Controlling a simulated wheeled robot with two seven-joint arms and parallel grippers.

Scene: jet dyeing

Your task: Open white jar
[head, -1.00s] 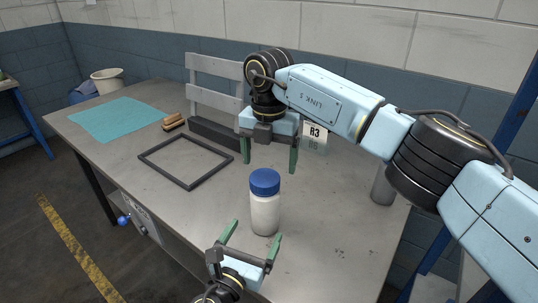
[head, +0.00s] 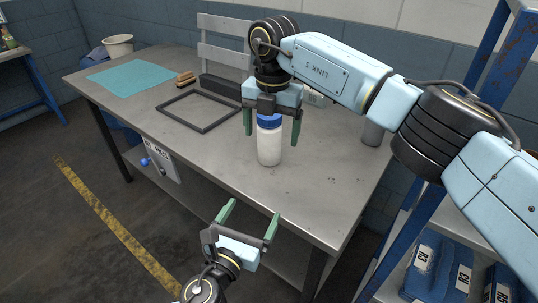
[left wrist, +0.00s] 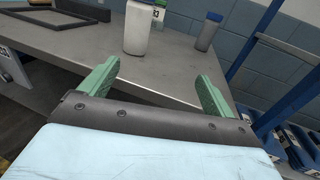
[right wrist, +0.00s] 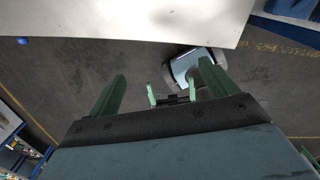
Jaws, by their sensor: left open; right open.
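The white jar (head: 269,148) with a blue lid (head: 269,122) stands upright on the grey table (head: 215,150) near its front edge. My right gripper (head: 272,128) is open and points down at the jar; in the head view its fingers appear either side of the lid, and its body hides the lid's top. I cannot tell whether it touches. The right wrist view does not show the jar. My left gripper (head: 248,222) is open and empty, in front of the table edge and apart from the jar. The left wrist view shows the jar's white body (left wrist: 138,28), its top cut off.
A dark frame (head: 170,112), a teal cloth (head: 130,78) and a brush (head: 186,78) lie to the left on the table. A grey cylinder (head: 373,134) stands right of the jar. A blue rack with bins (head: 440,265) is at the right.

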